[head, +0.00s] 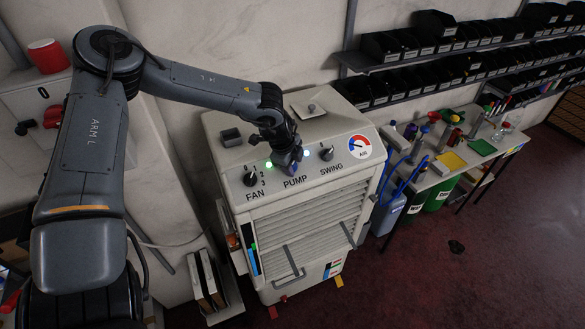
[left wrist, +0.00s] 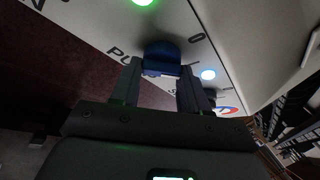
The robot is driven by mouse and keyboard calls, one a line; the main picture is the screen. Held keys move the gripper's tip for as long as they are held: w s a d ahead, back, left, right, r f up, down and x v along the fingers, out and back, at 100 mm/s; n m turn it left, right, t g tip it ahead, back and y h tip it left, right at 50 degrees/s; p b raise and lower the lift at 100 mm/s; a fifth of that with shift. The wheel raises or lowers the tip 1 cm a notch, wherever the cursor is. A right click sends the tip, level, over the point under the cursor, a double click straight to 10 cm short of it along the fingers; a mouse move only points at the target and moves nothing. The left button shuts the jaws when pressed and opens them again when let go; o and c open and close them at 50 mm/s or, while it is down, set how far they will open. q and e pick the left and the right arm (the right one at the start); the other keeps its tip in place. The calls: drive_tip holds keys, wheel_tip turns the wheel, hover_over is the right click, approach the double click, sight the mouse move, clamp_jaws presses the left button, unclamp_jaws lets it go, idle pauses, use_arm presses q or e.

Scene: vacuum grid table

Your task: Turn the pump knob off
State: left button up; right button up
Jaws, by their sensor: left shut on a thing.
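The pump knob (left wrist: 162,54) is blue and sits on the cream panel, between my two fingers in the left wrist view. My left gripper (left wrist: 160,82) is shut on it, with a finger on each side. In the head view my left gripper (head: 290,158) reaches down onto the panel above the PUMP label and mostly hides the knob. A 0 mark shows on the panel near the knob in the left wrist view. I cannot tell clearly which mark the knob points to. My right gripper is in neither view.
The cooler (head: 310,215) also carries a dark FAN knob (head: 250,179) and a SWING knob (head: 326,154). A green light (head: 268,164) and a whitish light (head: 305,153) flank my gripper. A round AIR gauge (head: 359,146) is at right. A cluttered table (head: 440,180) stands beyond.

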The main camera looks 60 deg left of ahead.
use_arm(q)
drive_tip(key=n+b, duration=0.1)
drive_tip(key=n+t+y+b, duration=0.1)
drive_tip(key=n+b, duration=0.2)
drive_tip(key=shift+f+y, duration=0.25)
drive_tip(key=shift+y, duration=0.05)
drive_tip(key=n+t+y+b, duration=0.1)
drive_tip(key=n+b, duration=0.1)
drive_tip(key=n, duration=0.1)
drive_tip(key=shift+r+n+y+b, duration=0.15)
drive_tip(key=shift+n+y+b, duration=0.35)
drive_tip(key=shift+n, duration=0.4)
drive_tip(key=o, duration=1.1)
drive_tip(key=shift+c, duration=0.2)
drive_tip(key=shift+d+r, duration=0.1)
drive_tip(key=shift+r, duration=0.05)
